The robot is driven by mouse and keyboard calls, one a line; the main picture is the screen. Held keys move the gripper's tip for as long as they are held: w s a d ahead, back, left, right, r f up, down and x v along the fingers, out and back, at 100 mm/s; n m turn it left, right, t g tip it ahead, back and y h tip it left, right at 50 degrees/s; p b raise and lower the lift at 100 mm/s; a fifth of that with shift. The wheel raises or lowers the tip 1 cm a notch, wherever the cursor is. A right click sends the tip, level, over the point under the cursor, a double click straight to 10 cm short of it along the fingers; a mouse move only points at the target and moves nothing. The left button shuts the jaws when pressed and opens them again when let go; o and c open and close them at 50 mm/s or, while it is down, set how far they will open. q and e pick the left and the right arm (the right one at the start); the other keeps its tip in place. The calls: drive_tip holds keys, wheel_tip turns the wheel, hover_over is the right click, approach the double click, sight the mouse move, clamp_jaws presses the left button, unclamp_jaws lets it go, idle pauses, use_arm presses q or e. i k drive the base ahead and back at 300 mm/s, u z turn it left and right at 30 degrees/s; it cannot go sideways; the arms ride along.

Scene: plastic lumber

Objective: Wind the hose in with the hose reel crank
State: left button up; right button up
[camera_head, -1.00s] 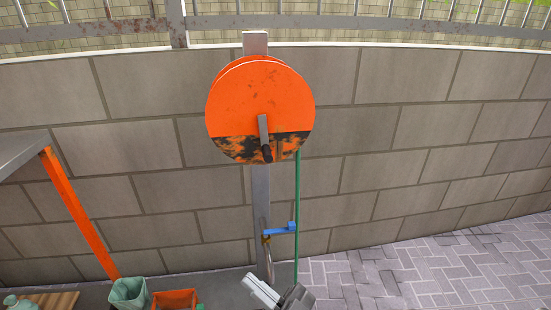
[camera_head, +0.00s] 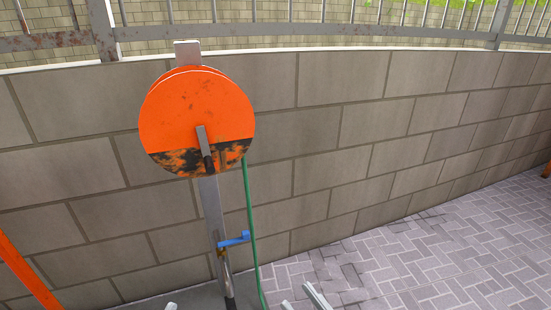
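The orange hose reel (camera_head: 190,105) is mounted on a grey post (camera_head: 211,205) in front of the block wall, left of centre. Its lower part is blackened. The crank (camera_head: 205,150) points down from the hub and ends in a dark handle. The green hose (camera_head: 250,225) hangs from the reel's right side to the bottom edge. My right gripper (camera_head: 302,302) shows only its pale fingertips at the bottom edge, apart with a gap, well below the crank and touching nothing visible. A small grey tip (camera_head: 171,306) at the bottom edge may be my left gripper; its state is hidden.
A blue valve handle (camera_head: 234,240) sticks out to the right on the post below the reel. An orange leg (camera_head: 27,270) stands at the lower left. The block wall (camera_head: 400,130) with a railing on top closes off the back. The paving (camera_head: 440,260) at right is clear.

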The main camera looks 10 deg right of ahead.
sight(208, 163)
drive_tip(key=z, duration=0.6)
drive_tip(key=k, duration=0.9)
drive_tip(key=u, duration=1.5)
drive_tip(key=i, duration=0.5)
drive_tip(key=u, duration=0.1)
